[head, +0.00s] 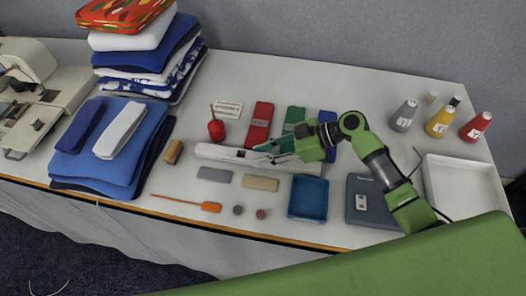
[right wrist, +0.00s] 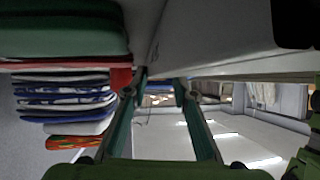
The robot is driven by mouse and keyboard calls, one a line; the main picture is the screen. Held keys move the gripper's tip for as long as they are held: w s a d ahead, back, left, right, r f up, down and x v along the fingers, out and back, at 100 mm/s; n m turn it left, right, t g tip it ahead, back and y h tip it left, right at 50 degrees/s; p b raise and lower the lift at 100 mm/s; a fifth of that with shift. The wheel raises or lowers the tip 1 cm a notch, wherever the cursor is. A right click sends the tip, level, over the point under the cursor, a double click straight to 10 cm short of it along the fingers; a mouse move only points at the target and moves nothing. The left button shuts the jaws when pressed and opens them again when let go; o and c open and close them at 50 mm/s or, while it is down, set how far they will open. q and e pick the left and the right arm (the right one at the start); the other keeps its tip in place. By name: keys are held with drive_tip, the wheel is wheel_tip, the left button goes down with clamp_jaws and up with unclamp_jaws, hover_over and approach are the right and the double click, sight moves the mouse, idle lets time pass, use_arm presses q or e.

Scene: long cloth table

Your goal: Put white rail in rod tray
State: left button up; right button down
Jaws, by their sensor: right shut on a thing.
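The white rail (head: 215,152) is a long pale bar in the middle of the table, running left to right. My right gripper (head: 268,153) reaches in from the right, its teal fingers low over the rail's middle and shut on it. The fingers hide part of the rail. In the right wrist view the two fingers (right wrist: 160,82) converge at a pale bar-like edge; contact is hard to make out there. A white, shallow, empty tray (head: 430,190) stands at the right end, and a small blue tray (head: 308,216) at the front. I cannot tell which is the rod tray.
Red (head: 259,122), green and blue flat pieces lie behind the rail. Grey and tan blocks (head: 260,183) and an orange tool (head: 210,207) lie in front. Folded cloths (head: 147,72) are stacked left.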

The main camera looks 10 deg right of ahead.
drive_tip(key=c, duration=2)
unclamp_jaws()
drive_tip(key=shift+f, duration=0.1)
drive_tip(key=shift+o, duration=0.2)
